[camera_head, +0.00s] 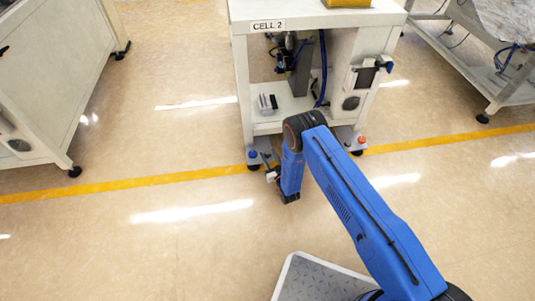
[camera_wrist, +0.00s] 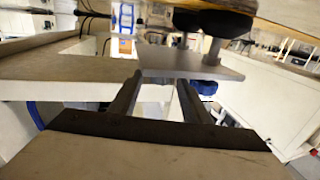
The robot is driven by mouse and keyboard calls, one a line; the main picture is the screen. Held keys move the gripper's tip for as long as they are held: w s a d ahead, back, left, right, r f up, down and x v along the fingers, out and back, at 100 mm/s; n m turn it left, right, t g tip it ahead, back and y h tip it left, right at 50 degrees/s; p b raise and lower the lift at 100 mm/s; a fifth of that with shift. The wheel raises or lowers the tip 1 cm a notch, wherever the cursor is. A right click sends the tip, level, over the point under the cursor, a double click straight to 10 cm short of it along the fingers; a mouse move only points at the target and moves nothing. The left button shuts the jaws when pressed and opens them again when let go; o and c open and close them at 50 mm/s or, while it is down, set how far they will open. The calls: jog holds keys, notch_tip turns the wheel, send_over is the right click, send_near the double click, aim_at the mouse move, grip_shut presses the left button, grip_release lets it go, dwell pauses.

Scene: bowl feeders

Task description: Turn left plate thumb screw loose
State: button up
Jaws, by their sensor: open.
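The left plate (camera_head: 262,148) is a small grey plate at the foot of the CELL 2 bench, with a blue thumb screw (camera_head: 252,154) on it. My gripper (camera_head: 271,176) is low beside this plate, small in the head view. The wrist view appears upside down. There my gripper (camera_wrist: 158,86) has its two dark fingers apart with nothing held between them. The grey plate (camera_wrist: 175,62) lies just beyond the fingertips. A blue round part (camera_wrist: 205,87), apparently the thumb screw, shows near the right finger, partly hidden. Whether the fingers touch the plate is unclear.
A black levelling foot (camera_wrist: 215,22) with a metal stem is near the plate. A right plate (camera_head: 350,140) has a red-orange knob (camera_head: 361,140). The white CELL 2 bench (camera_head: 243,75) stands over both. Other benches stand left and right; the floor in front is clear.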

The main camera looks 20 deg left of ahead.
jog(key=shift+x, duration=1.05)
jog(key=c, duration=1)
jog(key=shift+c, duration=0.2)
